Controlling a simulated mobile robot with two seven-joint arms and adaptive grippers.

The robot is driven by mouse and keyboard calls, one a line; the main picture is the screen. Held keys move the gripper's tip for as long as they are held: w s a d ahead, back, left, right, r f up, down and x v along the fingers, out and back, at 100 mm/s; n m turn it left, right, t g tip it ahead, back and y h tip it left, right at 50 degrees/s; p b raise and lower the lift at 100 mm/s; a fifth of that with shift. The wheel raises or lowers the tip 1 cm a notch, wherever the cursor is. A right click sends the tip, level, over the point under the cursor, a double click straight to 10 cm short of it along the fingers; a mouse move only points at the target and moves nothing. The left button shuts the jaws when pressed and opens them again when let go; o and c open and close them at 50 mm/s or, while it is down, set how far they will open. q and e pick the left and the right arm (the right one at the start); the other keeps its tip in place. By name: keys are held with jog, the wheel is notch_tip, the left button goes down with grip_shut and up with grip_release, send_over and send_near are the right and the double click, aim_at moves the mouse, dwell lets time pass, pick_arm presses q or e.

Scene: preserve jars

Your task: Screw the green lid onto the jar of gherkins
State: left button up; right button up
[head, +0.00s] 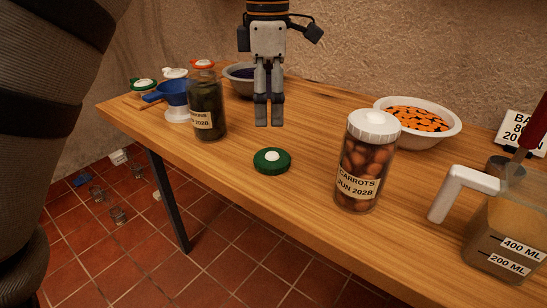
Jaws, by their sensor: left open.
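The green lid (260,165) with a white knob lies flat on the wooden table, in front of my left gripper and to the right of the gherkin jar. The gherkin jar (208,98) stands upright at the table's left part, dark green inside, its label partly reading "KINS". A red lid with a white knob shows at its top edge; I cannot tell whether it belongs to something behind. My left gripper (269,121) points down, open and empty, behind the green lid and right of the jar. My right gripper is not in view.
A carrot jar (362,165) with a white lid stands on the table (310,130). Table between lid and carrot jar is clear.

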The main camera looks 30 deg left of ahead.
pick_arm(q)
send_over(269, 156)
jog(key=f, duration=0.5)
jog(key=shift+w+a+f, duration=0.15)
jog(key=shift+w+a, duration=0.05)
jog(key=shift+w, duration=0.05)
jog(key=f, duration=0.5)
jog(key=shift+s+d+f, duration=0.1)
jog(key=shift+s+d, duration=0.15)
jog(key=shift+s, duration=0.05)
jog(key=c, duration=1.1)
